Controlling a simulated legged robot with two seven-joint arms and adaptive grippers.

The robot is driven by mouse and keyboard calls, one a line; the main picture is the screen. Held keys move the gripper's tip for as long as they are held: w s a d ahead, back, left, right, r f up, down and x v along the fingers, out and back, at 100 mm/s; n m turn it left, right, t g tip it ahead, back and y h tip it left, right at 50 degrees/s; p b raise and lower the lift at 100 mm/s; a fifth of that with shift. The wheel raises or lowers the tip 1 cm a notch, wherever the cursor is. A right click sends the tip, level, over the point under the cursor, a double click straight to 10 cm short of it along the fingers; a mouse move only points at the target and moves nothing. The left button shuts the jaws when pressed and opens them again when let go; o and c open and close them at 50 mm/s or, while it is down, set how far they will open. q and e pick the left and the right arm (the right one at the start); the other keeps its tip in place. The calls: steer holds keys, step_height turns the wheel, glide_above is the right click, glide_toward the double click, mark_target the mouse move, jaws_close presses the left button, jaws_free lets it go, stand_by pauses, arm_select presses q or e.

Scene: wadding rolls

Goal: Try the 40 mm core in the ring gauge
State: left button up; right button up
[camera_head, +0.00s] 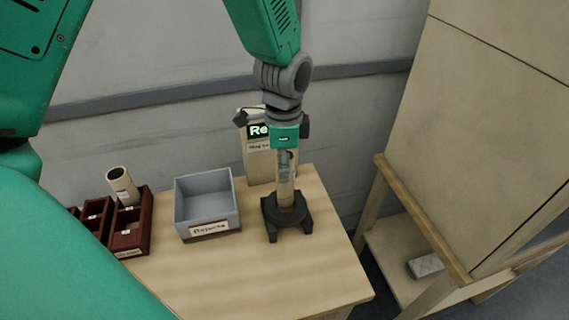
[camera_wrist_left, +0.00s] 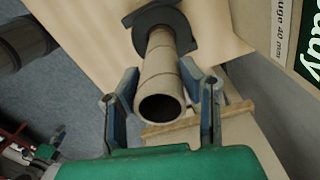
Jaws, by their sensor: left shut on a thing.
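A beige tubular core (camera_head: 286,192) stands upright in the jaws of my left gripper (camera_head: 285,158). In the left wrist view the core (camera_wrist_left: 163,82) shows its open end between the two fingers of that gripper (camera_wrist_left: 163,90), which are shut on it. Its lower end meets the opening of the black footed ring gauge (camera_head: 287,222), also in the left wrist view (camera_wrist_left: 178,22). I cannot tell how deep it sits. I do not make out my right gripper.
A grey bin labelled Rejects (camera_head: 207,205) stands left of the gauge. A dark red rack (camera_head: 131,243) at the far left holds another core (camera_head: 122,186). A sign board (camera_head: 258,168) stands behind the gauge. The front of the wooden table (camera_head: 270,280) is clear.

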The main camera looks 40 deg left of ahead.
mark_target(284, 184)
arm_select(q)
steer(key=shift+f, duration=0.5)
steer(key=shift+d+p, duration=0.1)
steer(key=shift+p, duration=0.3)
stand_by(0.5)
steer(key=shift+f, duration=2.4)
stand_by(4.1)
